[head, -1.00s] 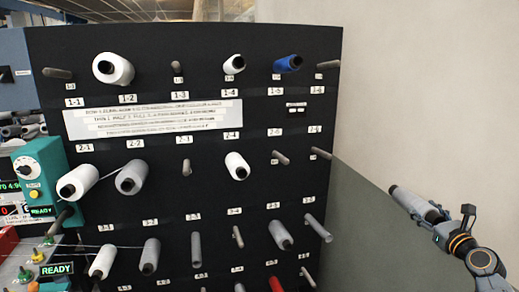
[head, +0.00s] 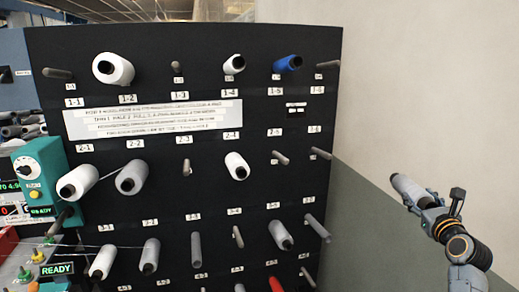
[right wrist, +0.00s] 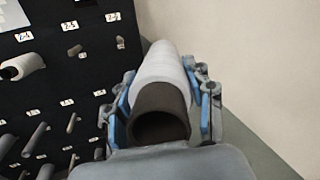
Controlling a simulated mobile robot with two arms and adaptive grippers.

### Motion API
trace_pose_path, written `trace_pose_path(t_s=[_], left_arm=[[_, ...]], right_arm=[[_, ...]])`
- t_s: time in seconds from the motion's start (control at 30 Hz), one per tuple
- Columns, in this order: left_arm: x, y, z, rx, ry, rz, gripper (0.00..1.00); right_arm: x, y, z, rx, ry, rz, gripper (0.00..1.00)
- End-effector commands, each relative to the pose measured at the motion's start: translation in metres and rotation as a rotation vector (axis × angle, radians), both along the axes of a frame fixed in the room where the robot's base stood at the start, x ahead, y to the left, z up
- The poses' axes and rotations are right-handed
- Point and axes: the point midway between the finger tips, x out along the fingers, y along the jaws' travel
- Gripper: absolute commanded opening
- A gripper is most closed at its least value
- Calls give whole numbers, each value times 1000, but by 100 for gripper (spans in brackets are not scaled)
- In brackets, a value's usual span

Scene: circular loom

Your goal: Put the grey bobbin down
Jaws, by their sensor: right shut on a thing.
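The grey bobbin (head: 412,190) is held by my right gripper (head: 428,200), to the right of the black peg board and in front of the wall. In the right wrist view the bobbin (right wrist: 163,90) lies between the blue-lined fingers of my right gripper (right wrist: 165,100), with its dark hollow core end facing the camera. The gripper is shut on it. The bobbin is clear of the board and touches no peg. My left gripper is not in view.
The black peg board (head: 300,100) carries white, grey, blue and red bobbins on labelled pegs. Some pegs are bare, such as one at the lower right (head: 317,228). A teal control box (head: 38,172) stands at the left. The space before the pale wall (head: 430,80) is free.

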Motion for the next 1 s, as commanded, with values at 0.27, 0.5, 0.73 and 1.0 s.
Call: trace_pose_path(t_s=[0.27, 0.5, 0.73, 1.0], left_arm=[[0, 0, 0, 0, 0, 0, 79], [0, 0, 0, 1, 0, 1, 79], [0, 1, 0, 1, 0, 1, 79], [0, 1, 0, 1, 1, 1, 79]], right_arm=[[-28, 76, -68, 1, 6, 122, 0], [-92, 166, -134, 6, 5, 240, 0], [-174, 232, -166, 7, 2, 286, 0], [-267, 264, -165, 6, 2, 234, 0]])
